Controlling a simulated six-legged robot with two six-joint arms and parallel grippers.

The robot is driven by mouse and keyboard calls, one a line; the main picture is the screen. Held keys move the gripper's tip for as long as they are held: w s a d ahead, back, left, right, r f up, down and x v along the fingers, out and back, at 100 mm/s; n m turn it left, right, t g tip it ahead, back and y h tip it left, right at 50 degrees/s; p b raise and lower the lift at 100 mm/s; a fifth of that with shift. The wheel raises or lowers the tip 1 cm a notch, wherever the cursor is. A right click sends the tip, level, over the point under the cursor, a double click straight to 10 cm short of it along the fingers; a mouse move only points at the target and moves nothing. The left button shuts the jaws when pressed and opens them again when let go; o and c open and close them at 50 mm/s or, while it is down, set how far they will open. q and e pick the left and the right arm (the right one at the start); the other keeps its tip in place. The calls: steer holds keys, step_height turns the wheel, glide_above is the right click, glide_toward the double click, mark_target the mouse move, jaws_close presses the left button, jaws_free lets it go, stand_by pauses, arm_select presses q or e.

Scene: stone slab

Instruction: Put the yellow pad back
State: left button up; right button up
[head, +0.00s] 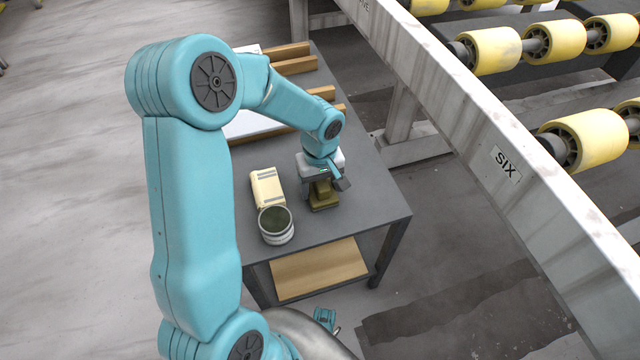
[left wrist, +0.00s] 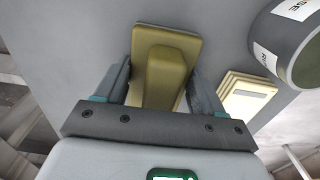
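The yellow pad (head: 323,198), an olive-yellow block with a raised grip on a flat base, rests on the grey table near its right side. My left gripper (head: 327,177) is over it, pointing down. In the left wrist view, the pad (left wrist: 163,75) lies between the two fingers of the left gripper (left wrist: 162,88), one on each side of the raised grip. Gaps show between the fingers and the grip, so the gripper looks open. A small teal part (head: 325,318) low in the head view may be my right gripper; its fingers are not clear.
The grey table (head: 372,205) holds a cream box (head: 266,188) and a round tin (head: 277,228) left of the pad. Wooden bars (head: 290,52) and a white sheet (head: 250,124) lie farther back. A conveyor rail (head: 470,125) runs along the right.

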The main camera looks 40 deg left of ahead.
arm_select(q)
steer(key=o, duration=0.4)
steer(key=shift+r, duration=0.2)
step_height(320, 180, up, 12)
steer(key=p, duration=0.4)
steer(key=shift+s+f, duration=0.1)
